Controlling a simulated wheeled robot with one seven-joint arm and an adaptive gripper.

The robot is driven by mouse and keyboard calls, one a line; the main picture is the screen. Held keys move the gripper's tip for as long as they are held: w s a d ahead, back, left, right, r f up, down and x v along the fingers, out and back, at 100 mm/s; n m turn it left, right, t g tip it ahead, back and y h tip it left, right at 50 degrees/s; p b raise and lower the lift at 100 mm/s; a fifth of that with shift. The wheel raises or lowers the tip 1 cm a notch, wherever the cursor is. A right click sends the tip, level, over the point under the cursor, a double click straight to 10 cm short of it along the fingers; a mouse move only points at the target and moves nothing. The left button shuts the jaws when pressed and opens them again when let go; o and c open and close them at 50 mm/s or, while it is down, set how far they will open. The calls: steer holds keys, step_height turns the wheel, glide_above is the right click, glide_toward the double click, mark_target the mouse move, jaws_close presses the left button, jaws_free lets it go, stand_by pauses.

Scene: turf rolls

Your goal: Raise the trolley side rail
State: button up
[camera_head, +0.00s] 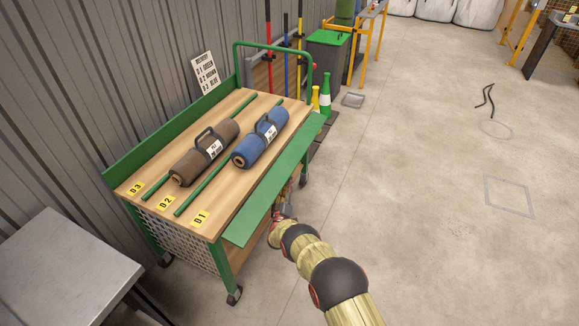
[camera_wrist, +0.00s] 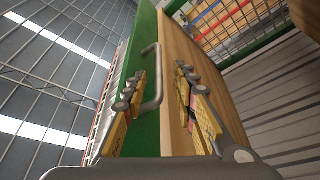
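The trolley (camera_head: 258,100) has a wooden top. Its near-side green rail (camera_head: 270,190) is folded outward along the long edge, not upright, while the rail on the wall side stands upright. In the wrist view the green rail (camera_wrist: 145,45) carries a bent grey handle (camera_wrist: 154,85). My gripper (camera_wrist: 160,74) has its yellow fingers apart, with the handle between them, nearer the left finger; I cannot tell whether they touch. In the head view my gripper (camera_head: 281,213) is low beside the rail's outer edge, its fingers mostly hidden.
A grey table (camera_head: 65,270) stands at the lower left. The floor to the right is mostly clear.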

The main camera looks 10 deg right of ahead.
mark_target(289, 169)
steer(key=b+x, duration=0.2)
steer(key=x, duration=0.5)
steer(key=shift+w+d+r+b, duration=0.15)
steer(key=shift+w+r+b, duration=0.1)
steer(key=shift+b, duration=0.15)
jaws_close()
steer(key=shift+f, duration=0.1)
stand_by(0.5)
